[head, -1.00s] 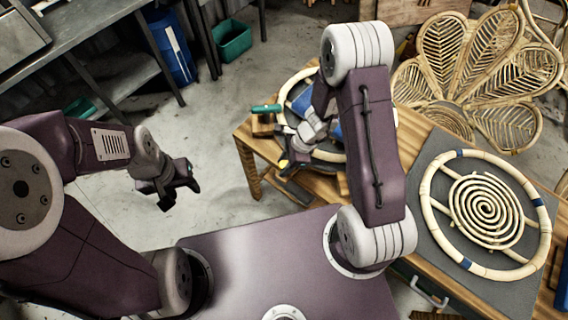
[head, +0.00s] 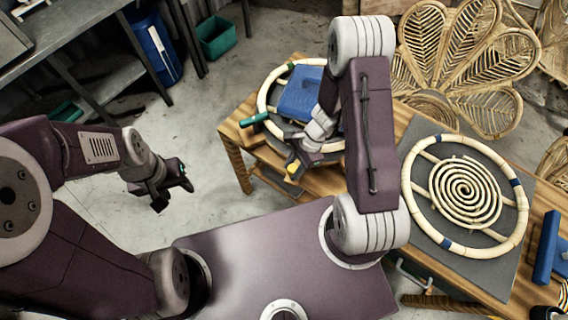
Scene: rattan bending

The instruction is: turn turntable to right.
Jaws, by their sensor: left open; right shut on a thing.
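The turntable (head: 264,101) is a round, pale ring-edged disc on the wooden table, in the upper middle of the head view. A blue block (head: 302,92) lies on it, and a green-handled tool (head: 254,119) sits at its left edge. My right gripper (head: 294,165) is at the turntable's near edge and is shut, apparently on its rim. The arm hides the turntable's right part, and the exact contact is too small to see. My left gripper (head: 176,192) is open and empty, over the floor left of the table.
On the wooden table (head: 236,132), to the right, a grey mat (head: 498,272) holds a pale ring with a rattan spiral (head: 465,193). A blue block (head: 546,247) lies at the right. Woven rattan petals (head: 470,60) stand behind. The floor between my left gripper and the table is clear.

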